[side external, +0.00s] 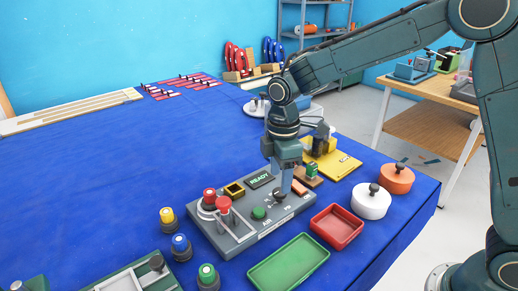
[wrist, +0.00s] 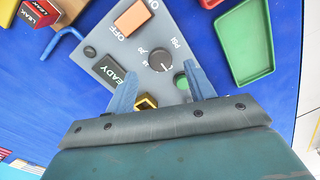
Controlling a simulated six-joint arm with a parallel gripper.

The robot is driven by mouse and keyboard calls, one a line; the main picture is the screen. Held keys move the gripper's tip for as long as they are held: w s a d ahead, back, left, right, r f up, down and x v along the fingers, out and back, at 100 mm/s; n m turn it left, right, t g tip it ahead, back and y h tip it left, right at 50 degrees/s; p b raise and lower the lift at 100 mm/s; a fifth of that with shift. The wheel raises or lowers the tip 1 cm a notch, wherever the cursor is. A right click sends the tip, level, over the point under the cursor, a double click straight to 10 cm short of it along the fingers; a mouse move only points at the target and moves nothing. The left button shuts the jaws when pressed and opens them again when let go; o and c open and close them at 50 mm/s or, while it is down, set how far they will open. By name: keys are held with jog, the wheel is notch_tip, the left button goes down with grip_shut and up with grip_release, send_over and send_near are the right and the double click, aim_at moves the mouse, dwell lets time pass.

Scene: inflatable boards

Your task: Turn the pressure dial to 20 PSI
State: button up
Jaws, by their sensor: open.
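The pressure dial is a black round knob (wrist: 161,60) on the grey control panel (wrist: 180,35), beside printed numbers and the letters PSI. A small pale mark shows on the knob, but I cannot tell the exact setting. In the side view the dial (side external: 279,197) is partly hidden by my gripper (side external: 285,187), which points down just above or around it. In the wrist view my gripper (wrist: 163,70) is open, with one blue-grey finger on each side of the dial. I cannot tell whether the fingers touch it.
The panel also carries a READY display (side external: 260,179), a green button (side external: 258,213), an orange switch (wrist: 131,17) and a red knob (side external: 223,203). A red tray (side external: 336,228) and a green tray (side external: 288,264) lie in front.

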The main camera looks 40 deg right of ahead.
aim_at(279, 196)
jog(key=shift+f, duration=1.95)
jog(key=c, duration=1)
jog(key=shift+o, duration=0.2)
